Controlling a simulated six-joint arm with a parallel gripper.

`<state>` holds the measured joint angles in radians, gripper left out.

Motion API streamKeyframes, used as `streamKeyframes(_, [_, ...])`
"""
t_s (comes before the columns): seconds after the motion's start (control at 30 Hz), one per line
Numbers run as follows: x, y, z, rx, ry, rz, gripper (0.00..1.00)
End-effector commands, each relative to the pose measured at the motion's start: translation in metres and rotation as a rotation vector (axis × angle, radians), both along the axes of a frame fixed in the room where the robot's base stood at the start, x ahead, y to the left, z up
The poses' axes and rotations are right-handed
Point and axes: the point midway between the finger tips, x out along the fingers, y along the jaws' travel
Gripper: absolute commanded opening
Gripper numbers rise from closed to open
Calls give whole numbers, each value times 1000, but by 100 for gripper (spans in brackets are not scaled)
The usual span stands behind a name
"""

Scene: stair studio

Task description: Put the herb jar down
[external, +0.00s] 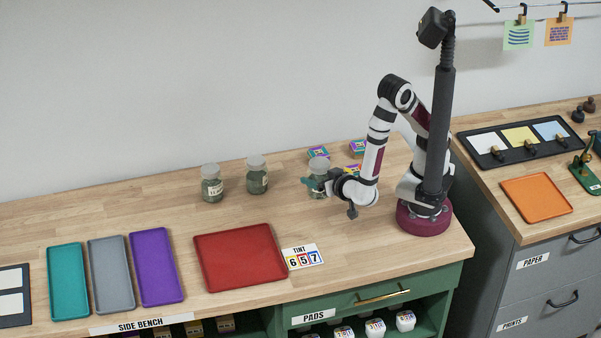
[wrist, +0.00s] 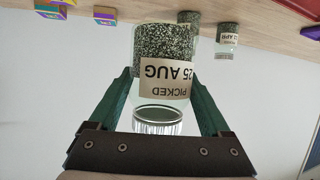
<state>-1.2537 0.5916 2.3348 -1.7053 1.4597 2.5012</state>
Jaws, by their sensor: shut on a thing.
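My gripper (external: 318,184) is shut on a herb jar (external: 319,169), a clear jar of speckled green herbs with a grey lid. In the wrist view, which is upside down, the green fingers (wrist: 160,82) grip both sides of this jar (wrist: 163,45). Its label reads "PICKED 25 AUG". The jar looks upright, at or just above the bench; I cannot tell whether its base touches. Two similar jars stand to its left, a nearer one (external: 257,177) and a farther one (external: 211,185).
Several small coloured boxes (external: 318,152) lie behind the gripper. A red tray (external: 240,257) and a "TINT 657" card (external: 303,257) lie at the front. Teal (external: 68,282), grey (external: 111,274) and purple (external: 156,267) trays lie left. Bare wood surrounds the jars.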

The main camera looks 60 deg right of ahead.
Motion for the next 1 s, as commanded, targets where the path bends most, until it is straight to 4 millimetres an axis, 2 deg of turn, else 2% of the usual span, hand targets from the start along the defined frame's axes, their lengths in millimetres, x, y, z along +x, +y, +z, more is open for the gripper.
streamKeyframes(0.17, [4,-8,4,1,-1,-5,7])
streamKeyframes(0.27, [17,-21,4,1,-1,-38,7])
streamKeyframes(0.33, [34,-38,4,3,-2,-80,7])
streamKeyframes(0.47, [70,-88,4,3,-4,-179,7])
streamKeyframes(0.6, [99,-155,4,2,-2,-290,7])
streamKeyframes(0.7, [109,-195,3,1,-1,-349,7])
streamKeyframes(0.8, [113,-218,3,0,-1,-382,7])
streamKeyframes(0.9, [119,-218,-3,-1,1,-391,7])
streamKeyframes(1.0, [131,-192,-21,-1,2,-388,7])
